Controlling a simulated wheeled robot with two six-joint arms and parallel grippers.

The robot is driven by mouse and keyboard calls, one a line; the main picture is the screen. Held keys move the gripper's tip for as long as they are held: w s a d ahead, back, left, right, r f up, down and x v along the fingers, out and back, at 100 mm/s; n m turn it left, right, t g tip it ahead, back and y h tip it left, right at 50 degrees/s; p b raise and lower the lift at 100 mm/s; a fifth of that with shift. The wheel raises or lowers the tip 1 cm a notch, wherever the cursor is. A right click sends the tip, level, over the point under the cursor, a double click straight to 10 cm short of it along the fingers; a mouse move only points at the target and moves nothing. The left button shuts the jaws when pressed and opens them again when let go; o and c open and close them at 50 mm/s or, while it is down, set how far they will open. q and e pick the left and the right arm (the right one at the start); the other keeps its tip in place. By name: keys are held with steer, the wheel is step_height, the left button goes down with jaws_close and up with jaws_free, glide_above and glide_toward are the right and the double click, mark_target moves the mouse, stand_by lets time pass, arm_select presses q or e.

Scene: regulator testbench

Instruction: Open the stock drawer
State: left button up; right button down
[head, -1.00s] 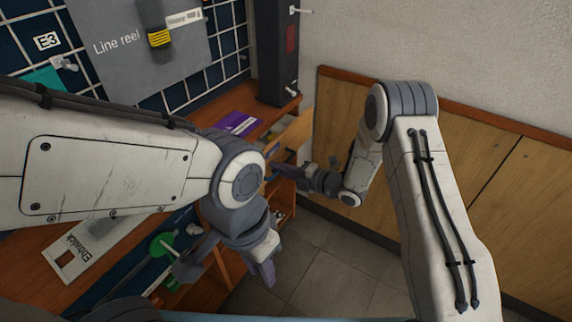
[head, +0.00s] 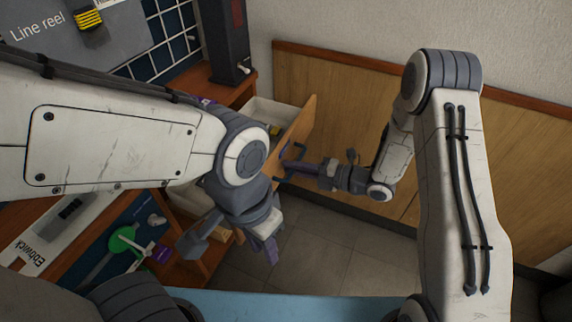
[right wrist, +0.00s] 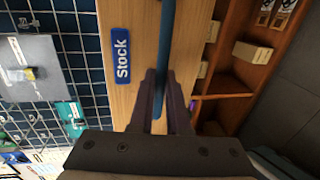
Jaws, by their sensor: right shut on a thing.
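The stock drawer (head: 299,130) stands open in the head view, its wooden front pulled out from the bench and its pale inside showing with a small yellow item in it. In the right wrist view the drawer front (right wrist: 143,30) bears a blue "Stock" label (right wrist: 121,55) and a blue bar handle (right wrist: 167,35). My right gripper (head: 291,166) is shut on this handle; its fingers (right wrist: 160,95) lie on both sides of the bar. My left gripper (head: 232,246) is open and empty, low beside the bench front. My left arm hides part of the drawer's side.
The wooden bench (head: 232,97) carries a dark column (head: 224,40) at its back end. A green round item (head: 123,242) and a white Ebbwick plate (head: 45,238) lie at the lower left. A wood-panelled wall (head: 345,120) stands behind my right arm. Tiled floor lies open below.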

steer(key=shift+w+d, duration=0.1)
steer(key=c, duration=1.2)
jaws_free()
steer(key=shift+o, duration=0.2)
steer(key=p+v, duration=0.1)
steer(key=v, duration=0.9)
steer(key=shift+s+d, duration=0.15)
steer(key=shift+s, duration=0.1)
